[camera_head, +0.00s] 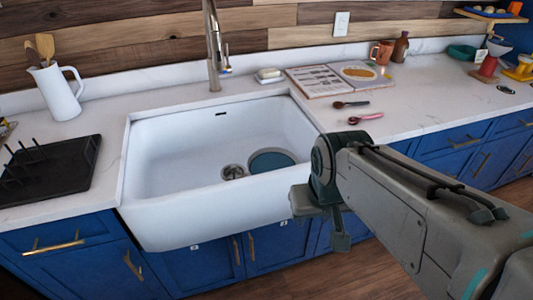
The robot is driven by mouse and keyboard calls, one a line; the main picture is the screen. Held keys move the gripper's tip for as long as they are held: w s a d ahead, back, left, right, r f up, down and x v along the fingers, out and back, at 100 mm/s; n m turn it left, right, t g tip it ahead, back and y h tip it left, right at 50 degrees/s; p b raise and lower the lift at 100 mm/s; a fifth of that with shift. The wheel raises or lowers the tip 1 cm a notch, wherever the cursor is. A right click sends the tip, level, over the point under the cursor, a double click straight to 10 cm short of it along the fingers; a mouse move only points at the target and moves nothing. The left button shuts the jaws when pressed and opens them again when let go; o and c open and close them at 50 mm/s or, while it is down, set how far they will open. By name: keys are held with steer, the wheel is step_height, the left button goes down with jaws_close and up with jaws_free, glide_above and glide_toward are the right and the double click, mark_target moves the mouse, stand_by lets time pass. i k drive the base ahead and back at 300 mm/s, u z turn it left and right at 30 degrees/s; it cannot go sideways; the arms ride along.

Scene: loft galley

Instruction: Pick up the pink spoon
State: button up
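The pink spoon (366,118) lies flat on the white counter to the right of the sink, with its darker bowl end toward the left. A dark spoon (350,104) lies just behind it, apart from it. My gripper (326,222) hangs in front of the sink's right front corner, nearer to me than the pink spoon and below it in the picture. It is apart from both spoons, and I see nothing held in it. Its fingers are seen at an angle, so I cannot tell whether they are open or shut.
The white sink (165,170) holds a blue-green round item (271,160). An open book (322,82) lies behind the spoons, with a mug (382,52) and bottle (400,47) behind. A black rack (50,168) and white pitcher (57,92) stand left. The counter right of the spoons is clear.

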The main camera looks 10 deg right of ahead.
mark_target(353, 121)
steer(key=k, duration=0.5)
steer(key=z, duration=1.2)
steer(key=i, duration=1.6)
steer(key=u, duration=0.75)
steer(key=i, duration=0.35)
steer(key=u, duration=0.15)
